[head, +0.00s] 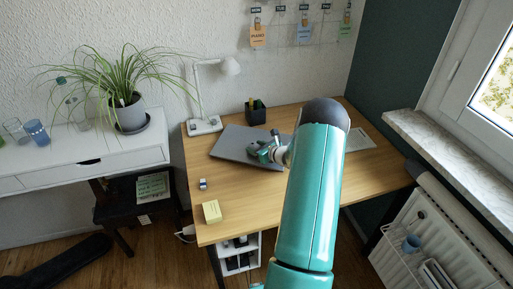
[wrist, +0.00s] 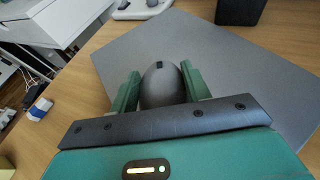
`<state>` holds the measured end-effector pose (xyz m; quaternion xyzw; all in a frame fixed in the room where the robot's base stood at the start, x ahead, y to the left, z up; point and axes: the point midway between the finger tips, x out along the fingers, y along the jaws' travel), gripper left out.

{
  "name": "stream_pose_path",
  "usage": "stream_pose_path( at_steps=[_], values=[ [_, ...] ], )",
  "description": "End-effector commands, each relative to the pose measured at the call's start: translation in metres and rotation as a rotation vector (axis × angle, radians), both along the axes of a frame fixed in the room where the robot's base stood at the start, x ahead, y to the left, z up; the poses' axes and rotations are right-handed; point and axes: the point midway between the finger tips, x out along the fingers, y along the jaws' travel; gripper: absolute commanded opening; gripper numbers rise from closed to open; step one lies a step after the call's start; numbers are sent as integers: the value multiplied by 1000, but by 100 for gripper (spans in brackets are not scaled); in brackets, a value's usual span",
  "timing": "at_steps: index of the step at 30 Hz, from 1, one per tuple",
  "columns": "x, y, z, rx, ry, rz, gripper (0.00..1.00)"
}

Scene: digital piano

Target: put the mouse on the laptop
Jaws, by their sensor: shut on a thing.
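The mouse (wrist: 163,85) is dark grey and rounded, with a black wheel. It sits between the two green fingers of my gripper (wrist: 158,88) in the wrist view, and the gripper is shut on it. The laptop (wrist: 227,60) is a flat, closed grey slab on the desk, beneath and beyond the mouse. In the head view my gripper (head: 268,152) is over the right part of the laptop (head: 235,142). The mouse is hard to make out there. I cannot tell whether the mouse touches the laptop lid.
The wooden desk (head: 225,183) has a lamp (head: 204,124) at back left and a black pen holder (head: 256,112) behind the laptop. A sticky-note block (head: 211,211) and a small blue-white item (head: 203,184) lie near the left edge. The front middle is clear.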

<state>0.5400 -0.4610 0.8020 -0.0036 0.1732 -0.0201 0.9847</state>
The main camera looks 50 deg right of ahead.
Motion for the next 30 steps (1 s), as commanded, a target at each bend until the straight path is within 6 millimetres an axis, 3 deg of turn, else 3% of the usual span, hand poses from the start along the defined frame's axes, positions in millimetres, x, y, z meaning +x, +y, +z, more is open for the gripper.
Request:
stream_pose_path(
  at_steps=[7, 8, 11, 22, 30],
  values=[
    [0, 0, -2, 0, 0, 0, 11],
    [0, 0, -1, 0, 0, 0, 53],
    [0, 0, -1, 0, 0, 0, 69],
    [-4, -1, 3, -1, 0, -1, 69],
    [-49, 1, 19, -3, 0, -2, 69]
  ],
)
